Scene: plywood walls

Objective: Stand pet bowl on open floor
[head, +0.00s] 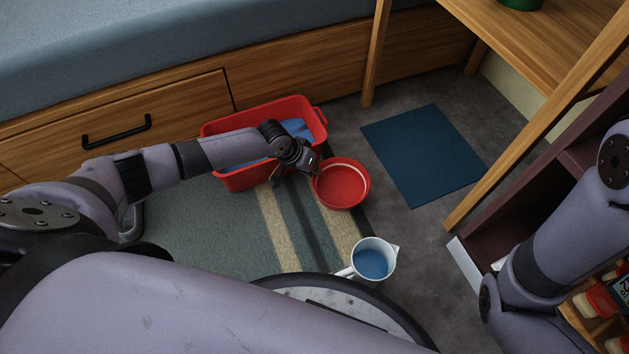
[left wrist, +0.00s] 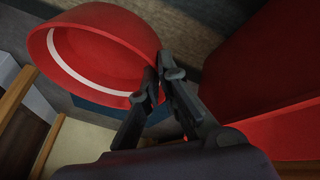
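The pet bowl (head: 342,188) is a round red bowl with a pale ring inside, right of the red tub in the head view. My left gripper (head: 313,172) is at the bowl's left rim. In the left wrist view, the bowl (left wrist: 95,50) fills the upper left, and the fingertips of my left gripper (left wrist: 160,78) close on its rim. The bowl's height above the floor is hard to tell. My right arm comes in at the right, but its gripper is out of view.
A red tub (head: 315,118) with something blue inside stands by the drawer bed. A striped rug (head: 200,225) lies below. A white jug (head: 386,274) holding blue stands in front. A blue mat (head: 421,155) lies on grey floor (head: 410,225). Shelving stands at right.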

